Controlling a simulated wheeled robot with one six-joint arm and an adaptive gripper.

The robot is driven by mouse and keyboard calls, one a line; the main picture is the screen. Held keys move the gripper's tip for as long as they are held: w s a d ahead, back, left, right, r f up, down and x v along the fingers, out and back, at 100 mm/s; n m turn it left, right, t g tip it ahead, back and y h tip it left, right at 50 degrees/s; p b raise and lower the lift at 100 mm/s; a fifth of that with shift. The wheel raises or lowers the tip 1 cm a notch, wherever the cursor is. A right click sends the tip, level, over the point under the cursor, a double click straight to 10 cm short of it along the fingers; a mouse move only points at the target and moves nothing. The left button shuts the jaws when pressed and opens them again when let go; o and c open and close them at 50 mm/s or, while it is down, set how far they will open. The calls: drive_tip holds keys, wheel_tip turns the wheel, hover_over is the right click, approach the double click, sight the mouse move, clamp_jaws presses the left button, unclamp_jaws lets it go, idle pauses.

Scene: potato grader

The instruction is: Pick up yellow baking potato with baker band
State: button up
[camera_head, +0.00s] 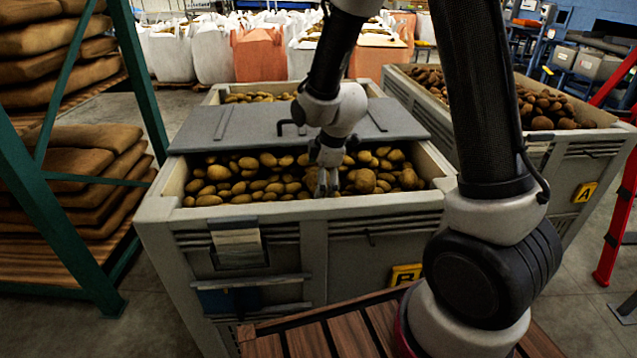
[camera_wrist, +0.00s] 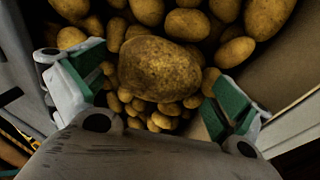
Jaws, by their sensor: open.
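My gripper (camera_head: 323,190) points down into the front of the grey crate (camera_head: 160,205), among the potatoes. In the wrist view my gripper (camera_wrist: 158,85) is open, with its green-padded fingers apart. A large yellow-brown potato (camera_wrist: 160,68) lies between and just beyond the fingers, close to the palm. It has a rough, speckled skin, and I see no clear band on it. A larger potato (camera_head: 365,180) also shows just right of my gripper in the head view; I cannot tell whether it is the same one.
Smaller yellow potatoes (camera_wrist: 188,26) surround the large one. A grey lid (camera_head: 225,125) covers the middle of the crate, close behind my gripper. A second crate (camera_head: 560,150) with darker potatoes stands at the right. A green rack (camera_head: 70,235) with sacks stands at the left.

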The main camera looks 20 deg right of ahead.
drive_tip(key=shift+x, duration=1.05)
drive_tip(key=shift+c, duration=0.2)
drive_tip(key=c, duration=1.1)
